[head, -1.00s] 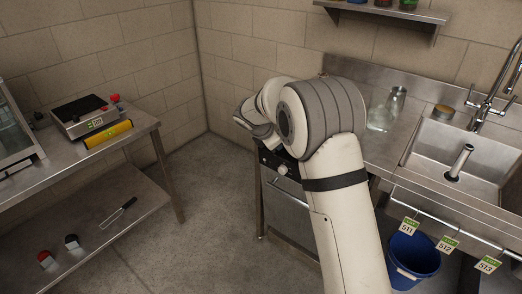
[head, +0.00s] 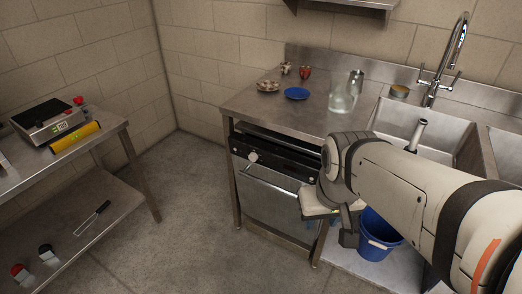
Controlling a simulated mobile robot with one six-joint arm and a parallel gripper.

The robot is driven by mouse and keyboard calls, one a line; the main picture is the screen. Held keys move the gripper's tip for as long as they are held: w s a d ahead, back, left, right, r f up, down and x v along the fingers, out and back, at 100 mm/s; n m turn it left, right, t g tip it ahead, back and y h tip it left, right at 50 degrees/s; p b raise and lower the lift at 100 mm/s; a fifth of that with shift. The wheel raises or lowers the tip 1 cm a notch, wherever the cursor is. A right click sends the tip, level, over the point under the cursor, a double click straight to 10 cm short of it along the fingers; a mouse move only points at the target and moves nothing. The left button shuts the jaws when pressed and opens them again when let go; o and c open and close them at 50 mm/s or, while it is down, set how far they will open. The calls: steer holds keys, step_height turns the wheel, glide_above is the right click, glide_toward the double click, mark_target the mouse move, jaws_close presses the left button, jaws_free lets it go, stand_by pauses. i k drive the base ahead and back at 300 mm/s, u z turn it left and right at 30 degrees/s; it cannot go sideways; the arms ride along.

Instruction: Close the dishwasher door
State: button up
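The dishwasher (head: 275,203) stands under the left end of the steel counter. Its steel front is upright, with a handle bar along its top edge. Above the front is a dark control panel with a pale round knob (head: 253,157). The door looks shut or nearly shut; a small gap cannot be ruled out. My gripper (head: 338,222) is low at the right of the dishwasher, in front of the counter and near the blue bucket. My wrist partly hides it, so its opening does not show clearly. I see nothing held in it.
The counter (head: 245,103) holds a blue plate (head: 297,93), a patterned dish (head: 268,86), small cups and a glass jar (head: 342,100). A blue bucket (head: 372,240) stands under the sink. A steel table (head: 118,127) is at left. The floor between is clear.

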mark_target(274, 198)
steer(key=k, duration=1.15)
steer(key=u, duration=0.55)
steer(key=i, duration=0.85)
steer(key=u, duration=0.45)
steer(key=i, duration=1.15)
steer(key=z, duration=0.5)
